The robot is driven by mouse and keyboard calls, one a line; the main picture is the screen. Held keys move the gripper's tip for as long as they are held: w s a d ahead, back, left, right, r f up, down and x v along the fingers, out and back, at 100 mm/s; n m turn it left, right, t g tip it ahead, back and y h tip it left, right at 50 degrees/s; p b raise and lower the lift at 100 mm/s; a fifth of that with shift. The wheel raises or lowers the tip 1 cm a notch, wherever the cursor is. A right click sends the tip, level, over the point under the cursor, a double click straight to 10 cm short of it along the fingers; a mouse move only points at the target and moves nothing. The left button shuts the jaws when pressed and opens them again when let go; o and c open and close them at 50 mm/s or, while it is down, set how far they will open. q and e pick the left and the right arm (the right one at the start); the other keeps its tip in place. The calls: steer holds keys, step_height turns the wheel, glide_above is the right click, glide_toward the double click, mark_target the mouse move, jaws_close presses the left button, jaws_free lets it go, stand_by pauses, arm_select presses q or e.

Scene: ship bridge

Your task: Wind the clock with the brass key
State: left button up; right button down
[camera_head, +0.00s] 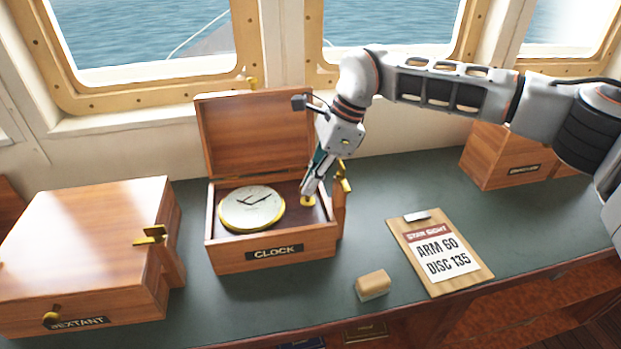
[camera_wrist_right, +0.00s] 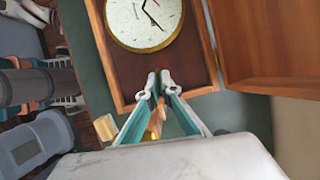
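The clock box (camera_head: 232,258) stands with its lid up. In it lies a round clock (camera_head: 252,208) with a brass rim and a white face, also seen in the wrist view (camera_wrist_right: 144,18). My right gripper (camera_head: 307,190) points down into the right part of the box, beside the clock. In the wrist view its fingertips (camera_wrist_right: 159,80) are close together with a narrow gap. The brass key (camera_head: 308,201) shows at the fingertips, which partly hide it; it appears to be between them, low in the box. My left gripper is out of view.
A closed sextant box (camera_head: 85,240) stands at left. A clipboard (camera_head: 440,252) and a small tan block (camera_head: 373,285) lie on the green top at right and front. Another wooden box (camera_head: 500,155) stands at the back right. The raised lid (camera_head: 255,135) is close behind my gripper.

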steer(key=shift+r, duration=0.1)
stand_by(0.3)
steer(key=c, duration=2.3)
jaws_free()
steer(key=v, duration=1.2)
steer(key=shift+a, duration=0.1)
